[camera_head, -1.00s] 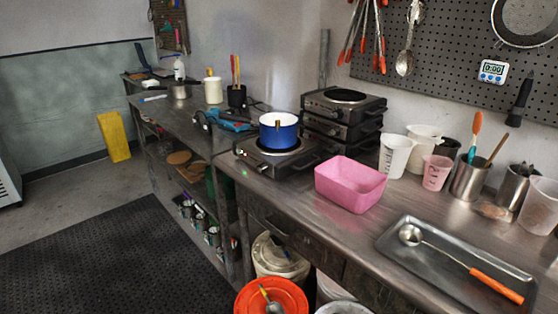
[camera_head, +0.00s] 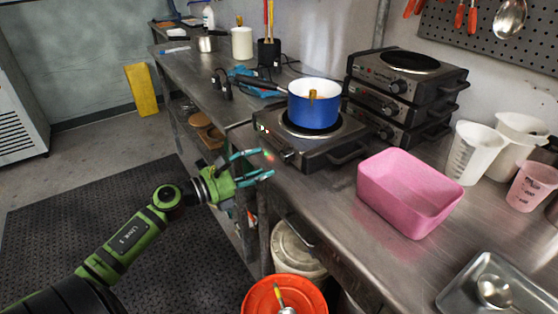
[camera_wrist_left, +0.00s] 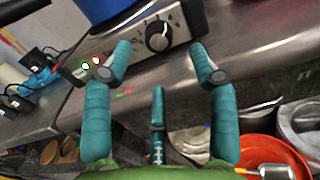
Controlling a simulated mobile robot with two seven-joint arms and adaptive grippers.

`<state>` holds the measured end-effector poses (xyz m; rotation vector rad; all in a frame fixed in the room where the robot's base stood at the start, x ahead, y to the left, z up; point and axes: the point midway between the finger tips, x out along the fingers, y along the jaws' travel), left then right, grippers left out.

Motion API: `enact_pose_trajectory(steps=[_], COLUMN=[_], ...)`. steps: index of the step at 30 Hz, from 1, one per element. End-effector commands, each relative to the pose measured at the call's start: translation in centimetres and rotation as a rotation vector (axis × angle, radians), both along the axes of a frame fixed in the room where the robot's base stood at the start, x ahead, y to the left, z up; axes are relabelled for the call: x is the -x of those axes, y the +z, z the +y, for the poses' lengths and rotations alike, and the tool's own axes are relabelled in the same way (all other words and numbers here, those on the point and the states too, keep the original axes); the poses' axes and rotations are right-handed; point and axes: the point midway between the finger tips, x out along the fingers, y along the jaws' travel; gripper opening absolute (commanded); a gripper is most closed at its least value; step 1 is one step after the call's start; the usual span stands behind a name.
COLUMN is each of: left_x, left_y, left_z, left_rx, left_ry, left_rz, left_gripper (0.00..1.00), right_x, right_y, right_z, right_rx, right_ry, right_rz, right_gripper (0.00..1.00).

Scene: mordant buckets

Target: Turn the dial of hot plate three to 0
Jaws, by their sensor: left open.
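A hot plate (camera_head: 330,152) stands on the metal bench with a blue pot (camera_head: 313,108) on it. Its black dial (camera_head: 288,155) is on the front face; in the left wrist view the dial (camera_wrist_left: 158,36) has a pale pointer mark and printed figures around it. A green and a red light show left of it. Which plate number this is, I cannot tell. My left gripper (camera_head: 266,163) is open and empty in front of the dial, apart from it. In the left wrist view the dial lies beyond and between the fingertips (camera_wrist_left: 160,52). My right gripper is not in view.
Stacked hot plates (camera_head: 400,92) stand behind at the right. A pink tub (camera_head: 410,190) sits on the bench right of the plate. Blue-handled tools and cables lie to its left.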

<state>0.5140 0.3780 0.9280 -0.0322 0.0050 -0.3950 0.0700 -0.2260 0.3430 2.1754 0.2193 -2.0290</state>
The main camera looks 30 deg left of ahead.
Motion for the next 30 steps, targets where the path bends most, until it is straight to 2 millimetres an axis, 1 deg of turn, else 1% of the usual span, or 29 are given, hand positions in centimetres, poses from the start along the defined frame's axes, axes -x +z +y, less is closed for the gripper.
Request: enact_pose_trajectory(steps=[3, 12, 18, 25, 26, 27, 30], left_x=[-1.4, -5.1, -6.1, -6.1, -6.1, -6.1, -6.1], left_y=[0.4, 0.3, 0.1, 0.0, 0.0, 0.0, 0.0], left_z=[-0.6, -2.0, -2.4, -2.5, -2.5, -2.5, -2.5], left_rx=[-0.002, 0.004, 0.004, 0.005, 0.005, 0.005, 0.005], left_ry=[-0.001, 0.003, 0.002, 0.002, 0.002, 0.002, 0.002], left_rz=[-0.004, -0.002, 0.001, 0.002, 0.002, 0.002, 0.001], left_gripper=[0.59, 0.59, 0.59, 0.59, 0.55, 0.39, 0.03], right_x=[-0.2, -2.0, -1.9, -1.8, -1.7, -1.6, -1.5], right_y=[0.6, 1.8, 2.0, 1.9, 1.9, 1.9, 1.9], right_z=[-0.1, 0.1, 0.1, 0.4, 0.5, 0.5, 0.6], right_rx=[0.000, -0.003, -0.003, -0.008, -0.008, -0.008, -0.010], right_ry=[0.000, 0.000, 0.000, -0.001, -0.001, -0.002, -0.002], right_rz=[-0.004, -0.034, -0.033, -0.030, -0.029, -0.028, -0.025], right_gripper=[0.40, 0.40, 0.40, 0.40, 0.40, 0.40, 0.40])
